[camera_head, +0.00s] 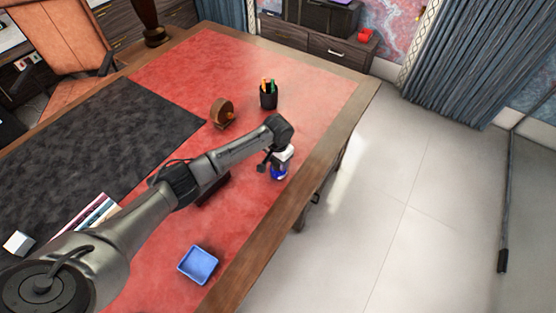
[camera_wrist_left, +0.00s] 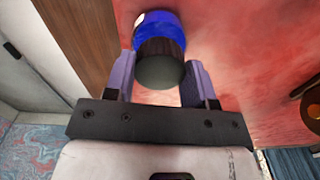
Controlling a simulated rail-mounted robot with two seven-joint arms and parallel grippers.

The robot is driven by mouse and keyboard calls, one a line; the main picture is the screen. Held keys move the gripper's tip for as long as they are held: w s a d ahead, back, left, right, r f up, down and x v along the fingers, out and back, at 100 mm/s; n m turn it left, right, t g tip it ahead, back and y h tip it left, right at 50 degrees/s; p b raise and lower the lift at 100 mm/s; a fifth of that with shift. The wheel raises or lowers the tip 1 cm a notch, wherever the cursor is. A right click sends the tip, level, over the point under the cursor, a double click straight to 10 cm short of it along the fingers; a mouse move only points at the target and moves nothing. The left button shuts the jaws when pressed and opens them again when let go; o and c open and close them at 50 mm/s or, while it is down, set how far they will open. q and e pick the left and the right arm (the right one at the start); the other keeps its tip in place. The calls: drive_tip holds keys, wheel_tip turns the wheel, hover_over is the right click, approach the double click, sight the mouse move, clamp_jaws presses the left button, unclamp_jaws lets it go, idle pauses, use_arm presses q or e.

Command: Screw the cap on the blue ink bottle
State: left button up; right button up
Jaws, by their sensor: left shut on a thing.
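The blue ink bottle (camera_head: 279,174) stands on the red leather desk top near its right edge, partly covered by my left gripper (camera_head: 279,162). In the left wrist view the blue bottle (camera_wrist_left: 158,18) shows behind a dark round cap (camera_wrist_left: 160,68). The cap is in line with the bottle's top and appears to meet it; I cannot tell whether it is threaded on. My left gripper (camera_wrist_left: 161,60) is shut on the cap, one finger on each side. My right gripper is not in view.
A blue square tray (camera_head: 197,265) lies at the front of the desk. A black pen cup (camera_head: 268,99) and a round brown object (camera_head: 222,112) stand behind the bottle. The wooden desk edge (camera_head: 315,173) runs close to the bottle's right. Red surface around the tray is clear.

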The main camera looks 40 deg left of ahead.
use_arm(q)
drive_tip(key=shift+m+p, duration=0.45)
drive_tip(key=shift+m, duration=0.55)
drive_tip(key=shift+f+m, duration=0.1)
drive_tip(key=shift+m, duration=0.9)
drive_tip(key=m+p, duration=0.1)
drive_tip(key=m, duration=0.2)
drive_tip(key=shift+a, duration=0.1)
drive_tip(key=shift+m, duration=0.5)
